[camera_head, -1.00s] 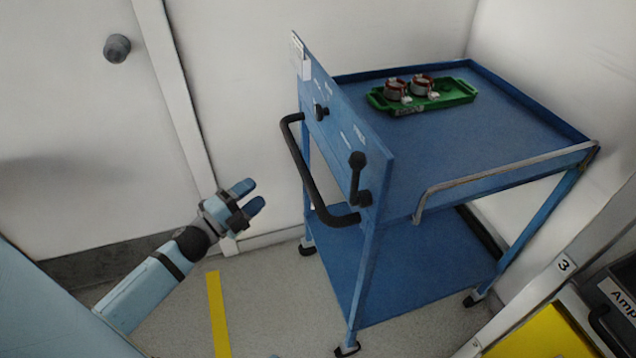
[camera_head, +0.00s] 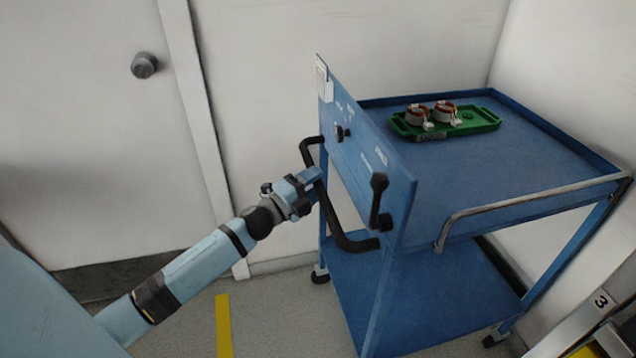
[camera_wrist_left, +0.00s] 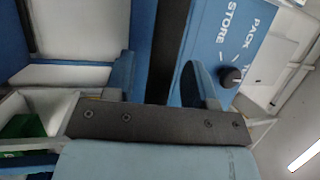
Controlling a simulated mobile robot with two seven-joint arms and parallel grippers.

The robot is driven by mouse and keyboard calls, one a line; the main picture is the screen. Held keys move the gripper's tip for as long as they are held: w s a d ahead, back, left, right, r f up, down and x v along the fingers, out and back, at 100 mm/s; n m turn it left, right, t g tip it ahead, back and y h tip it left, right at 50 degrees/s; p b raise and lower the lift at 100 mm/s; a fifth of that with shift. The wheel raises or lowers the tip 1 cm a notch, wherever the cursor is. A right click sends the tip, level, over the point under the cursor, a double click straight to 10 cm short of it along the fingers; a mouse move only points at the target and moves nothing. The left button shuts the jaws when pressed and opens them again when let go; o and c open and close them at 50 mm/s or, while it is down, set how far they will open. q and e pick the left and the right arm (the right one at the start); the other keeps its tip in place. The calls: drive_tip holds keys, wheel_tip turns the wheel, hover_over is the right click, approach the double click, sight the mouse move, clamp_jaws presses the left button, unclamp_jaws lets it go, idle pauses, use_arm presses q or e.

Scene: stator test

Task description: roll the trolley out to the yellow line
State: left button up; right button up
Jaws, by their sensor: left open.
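The blue trolley (camera_head: 520,172) stands at the right in the head view, with an upright panel at its near-left end. A black bar handle (camera_head: 332,216) is fixed to that panel. My left gripper (camera_head: 312,180) is at the upper part of the handle. In the left wrist view, my open left gripper (camera_wrist_left: 160,78) has a finger on each side of the dark handle (camera_wrist_left: 165,40); whether they touch it cannot be told. The yellow line (camera_head: 223,325) lies on the floor at the lower left, apart from the trolley. My right gripper is out of view.
A green tray (camera_head: 488,121) with red and silver parts (camera_head: 444,112) sits on the trolley's top deck. A black lever (camera_head: 378,198) sticks out from the panel near the handle. White walls stand behind and right; a door (camera_head: 90,140) is left. Floor left of the trolley is clear.

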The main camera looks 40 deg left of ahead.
use_arm(q)
drive_tip(key=shift+w+d+r, duration=0.1)
drive_tip(key=shift+w, duration=0.3)
clamp_jaws()
